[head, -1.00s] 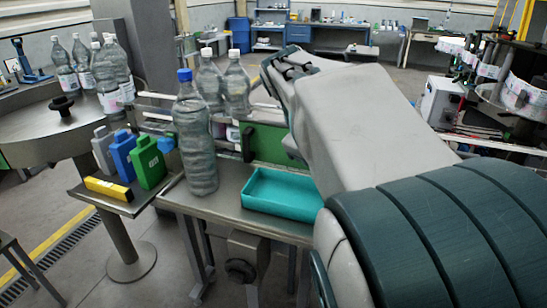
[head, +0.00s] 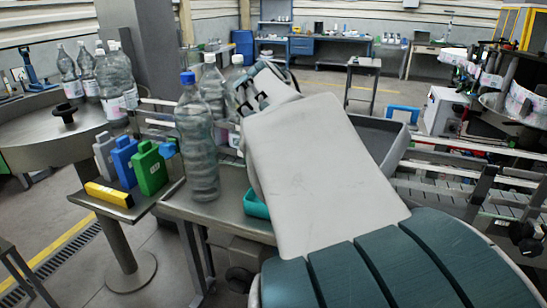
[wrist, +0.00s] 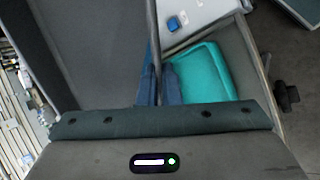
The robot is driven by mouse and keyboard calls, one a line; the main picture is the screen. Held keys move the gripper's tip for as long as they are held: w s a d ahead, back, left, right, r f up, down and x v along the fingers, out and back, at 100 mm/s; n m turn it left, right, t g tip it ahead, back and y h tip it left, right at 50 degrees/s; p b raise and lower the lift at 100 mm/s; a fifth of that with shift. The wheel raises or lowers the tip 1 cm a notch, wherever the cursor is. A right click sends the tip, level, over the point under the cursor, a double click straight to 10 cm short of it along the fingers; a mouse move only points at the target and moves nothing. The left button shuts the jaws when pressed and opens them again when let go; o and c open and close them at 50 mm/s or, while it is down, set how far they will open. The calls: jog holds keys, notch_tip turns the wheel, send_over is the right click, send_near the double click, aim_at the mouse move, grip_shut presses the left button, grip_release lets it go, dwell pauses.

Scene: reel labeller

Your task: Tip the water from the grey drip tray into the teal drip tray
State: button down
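The grey drip tray (head: 385,128) shows behind and right of my arm in the head view, raised above the bench and conveyor. In the wrist view the grey tray (wrist: 95,45) fills the upper left. My gripper (wrist: 160,85) is shut on its near side wall, one finger on each side. The teal drip tray (head: 256,205) sits on the bench, mostly hidden by my arm. In the wrist view the teal tray (wrist: 205,75) lies just right of my fingers, beside the grey tray and below it. I cannot make out water in either tray.
A tall blue-capped bottle (head: 198,140) stands on the bench left of my arm. Green (head: 149,168) and blue (head: 124,160) jugs and a yellow block (head: 108,193) are on a side shelf. A conveyor (head: 460,195) runs at the right.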

jog(key=shift+a+f+h+b, duration=0.2)
jog(key=shift+h+b, duration=0.3)
jog(key=shift+b, duration=0.2)
jog(key=shift+r, duration=0.3)
jog(key=shift+f+h+b, duration=0.25)
jog(key=shift+h+b, duration=0.35)
jog(key=shift+b, duration=0.05)
jog(key=shift+s+a+r+t, duration=0.1)
jog(key=shift+r+t, duration=0.15)
jog(key=shift+t, duration=0.05)
